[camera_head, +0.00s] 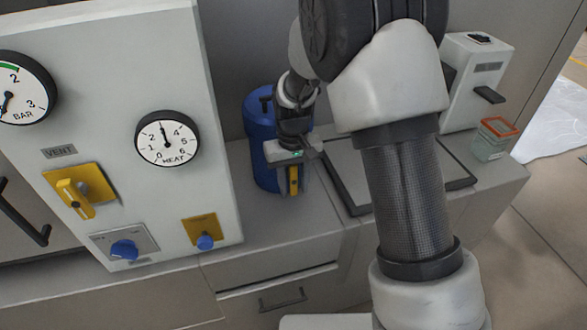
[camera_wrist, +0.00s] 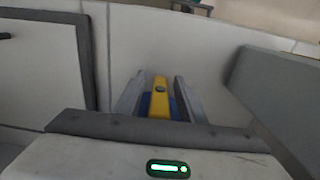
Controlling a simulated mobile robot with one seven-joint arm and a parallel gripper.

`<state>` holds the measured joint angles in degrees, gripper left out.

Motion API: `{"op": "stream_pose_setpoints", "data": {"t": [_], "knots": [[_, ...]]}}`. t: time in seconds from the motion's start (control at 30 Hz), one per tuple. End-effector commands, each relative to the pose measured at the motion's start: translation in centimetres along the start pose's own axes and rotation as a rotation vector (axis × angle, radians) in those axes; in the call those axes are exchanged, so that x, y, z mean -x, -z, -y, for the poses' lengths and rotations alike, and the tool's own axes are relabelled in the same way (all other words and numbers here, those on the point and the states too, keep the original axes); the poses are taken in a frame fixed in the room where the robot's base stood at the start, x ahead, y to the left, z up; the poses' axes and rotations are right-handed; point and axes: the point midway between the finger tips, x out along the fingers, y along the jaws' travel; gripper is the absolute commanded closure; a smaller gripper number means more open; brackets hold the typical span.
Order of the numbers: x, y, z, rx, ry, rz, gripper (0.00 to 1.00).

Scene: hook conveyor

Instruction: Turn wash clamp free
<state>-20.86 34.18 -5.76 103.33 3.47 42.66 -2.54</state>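A blue canister (camera_head: 262,165) stands on the counter beside the grey gauge panel. A yellow bar (camera_head: 294,181), which I take to be the wash clamp, shows low at its right side; my gripper (camera_head: 291,172) partly hides both. In the wrist view the yellow bar (camera_wrist: 160,97) has a dark round spot near its top and blue behind its lower part. My gripper's two fingers (camera_wrist: 160,88) stand on either side of it, with a visible gap on each side. The gripper is open around the bar and looks not to press on it.
The panel (camera_head: 170,70) rises close left, with dials, a yellow vent handle (camera_head: 76,193) and blue knobs (camera_head: 124,249). A dark-framed plate (camera_head: 345,185) lies right of the canister. A white dispenser (camera_head: 475,85) and an orange-lidded jar (camera_head: 493,143) stand farther right.

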Motion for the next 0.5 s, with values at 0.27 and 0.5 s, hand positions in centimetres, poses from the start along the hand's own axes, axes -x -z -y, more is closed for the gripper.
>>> {"op": "stream_pose_setpoints", "data": {"t": [0.27, 0.5], "knots": [[5.5, 0.1, 0.0, -0.001, 0.001, -0.007, 0.64], [11.4, 0.1, 0.0, 0.0, 0.0, -0.007, 0.64]]}}
